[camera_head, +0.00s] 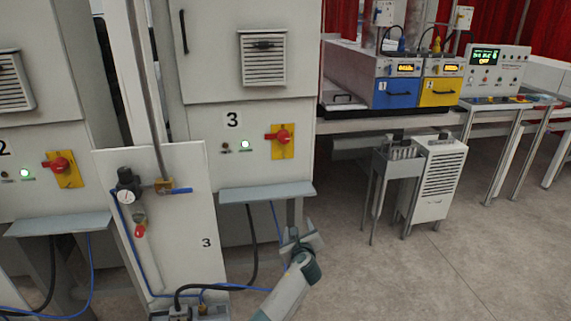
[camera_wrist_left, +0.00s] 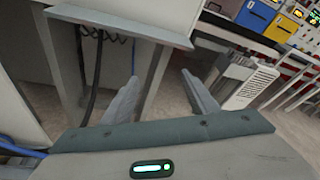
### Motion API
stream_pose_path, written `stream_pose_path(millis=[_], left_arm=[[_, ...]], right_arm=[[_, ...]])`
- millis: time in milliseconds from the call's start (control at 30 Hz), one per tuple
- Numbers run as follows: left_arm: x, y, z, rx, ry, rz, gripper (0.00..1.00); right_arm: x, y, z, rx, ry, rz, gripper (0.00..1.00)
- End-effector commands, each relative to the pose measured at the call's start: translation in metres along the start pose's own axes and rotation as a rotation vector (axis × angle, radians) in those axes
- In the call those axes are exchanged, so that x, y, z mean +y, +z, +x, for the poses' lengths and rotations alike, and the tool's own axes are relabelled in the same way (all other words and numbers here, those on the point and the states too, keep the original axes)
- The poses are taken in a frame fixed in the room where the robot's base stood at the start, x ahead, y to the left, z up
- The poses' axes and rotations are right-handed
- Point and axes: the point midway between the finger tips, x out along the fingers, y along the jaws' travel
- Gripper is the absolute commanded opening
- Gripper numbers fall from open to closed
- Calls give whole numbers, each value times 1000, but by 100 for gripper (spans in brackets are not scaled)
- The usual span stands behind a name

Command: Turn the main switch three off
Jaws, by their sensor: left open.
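Main switch three (camera_head: 283,136) is a red rotary knob on a yellow plate at the right of cabinet 3. Its red handle points left, roughly horizontal. A green lamp (camera_head: 245,145) glows to its left. My left gripper (camera_head: 300,241) is below and slightly right of the switch, near the right end of the grey ledge, and apart from the switch. In the left wrist view its two fingers (camera_wrist_left: 160,77) are spread with nothing between them. The switch is not seen in the left wrist view. My right gripper is not in view.
The grey ledge (camera_head: 266,192) juts out below the switch; it also shows in the left wrist view (camera_wrist_left: 120,24). A panel (camera_head: 180,235) with a gauge and blue valve lever stands left. Cabinet 2's similar switch (camera_head: 61,166) is far left. Floor right of the gripper is open.

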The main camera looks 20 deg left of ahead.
Motion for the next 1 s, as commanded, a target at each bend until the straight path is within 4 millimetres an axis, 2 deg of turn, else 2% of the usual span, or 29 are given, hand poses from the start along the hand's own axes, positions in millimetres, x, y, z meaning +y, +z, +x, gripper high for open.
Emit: stream_pose_path(millis=[33, 100, 200, 300, 400, 467, 1000], left_arm=[[-27, 53, 2, -61, 4, 81, 54], [-50, 103, 4, -133, 22, 189, 54], [-73, 157, 4, -210, 52, 309, 54], [-87, 192, 2, -259, 79, 383, 54], [-93, 207, 0, -283, 93, 422, 54], [-94, 211, 0, -288, 97, 431, 54], [-95, 208, -1, -288, 96, 430, 54]], right_arm=[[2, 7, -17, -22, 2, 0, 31], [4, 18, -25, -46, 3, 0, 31], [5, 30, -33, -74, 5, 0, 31], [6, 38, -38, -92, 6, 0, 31], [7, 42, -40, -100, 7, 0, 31], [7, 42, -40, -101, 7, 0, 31], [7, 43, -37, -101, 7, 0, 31]])
